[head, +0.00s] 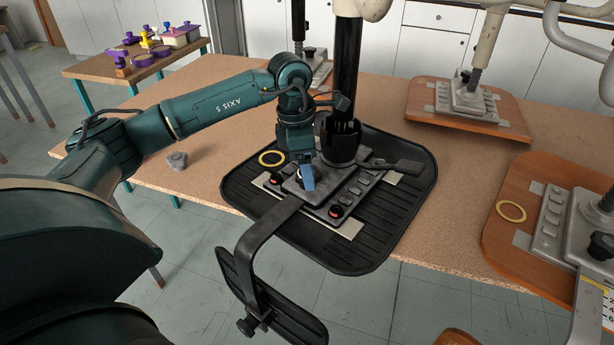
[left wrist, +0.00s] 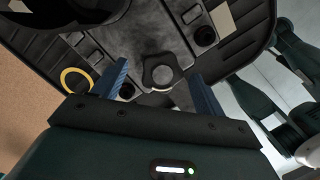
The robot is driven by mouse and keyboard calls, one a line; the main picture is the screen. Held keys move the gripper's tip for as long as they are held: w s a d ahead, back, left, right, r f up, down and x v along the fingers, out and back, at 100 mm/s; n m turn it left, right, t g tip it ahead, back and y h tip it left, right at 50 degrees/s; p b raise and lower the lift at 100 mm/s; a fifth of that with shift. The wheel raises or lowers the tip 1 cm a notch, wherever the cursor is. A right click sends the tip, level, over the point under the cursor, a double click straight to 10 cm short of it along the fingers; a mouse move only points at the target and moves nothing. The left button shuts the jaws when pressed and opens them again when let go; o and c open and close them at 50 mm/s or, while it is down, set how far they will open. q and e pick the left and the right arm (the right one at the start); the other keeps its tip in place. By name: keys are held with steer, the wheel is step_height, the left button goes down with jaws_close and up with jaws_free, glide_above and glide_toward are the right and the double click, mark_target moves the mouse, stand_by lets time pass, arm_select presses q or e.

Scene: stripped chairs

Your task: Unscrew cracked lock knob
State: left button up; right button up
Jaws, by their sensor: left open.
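My left gripper (head: 303,182) points down over the grey mechanism plate on the black chair base (head: 400,215). In the left wrist view its two blue fingers (left wrist: 160,80) are apart. A dark lobed knob with a round grey centre (left wrist: 160,72) shows between them, with a gap on each side. I cannot see a crack in it. In the head view the gripper largely hides this knob. My right gripper is in neither view.
A yellow ring (head: 272,158) lies on the chair base. A loose grey knob (head: 177,160) lies on the wooden table (head: 215,110). A black post (head: 346,75) rises behind the gripper. Red-marked sockets (head: 336,211) sit beside it. Other chair bases (head: 545,185) stand right.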

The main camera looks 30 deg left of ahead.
arm_select(q)
steer(key=m, duration=0.4)
steer(key=shift+m+g, duration=0.3)
steer(key=m+b, duration=0.1)
steer(key=m, duration=0.3)
steer(key=shift+g, duration=0.3)
steer(key=shift+f, duration=0.15)
steer(key=shift+f+b, duration=0.85)
steer(key=shift+f, duration=0.3)
steer(key=shift+c, duration=0.4)
steer(key=c, duration=1.4)
steer(key=shift+o, duration=0.2)
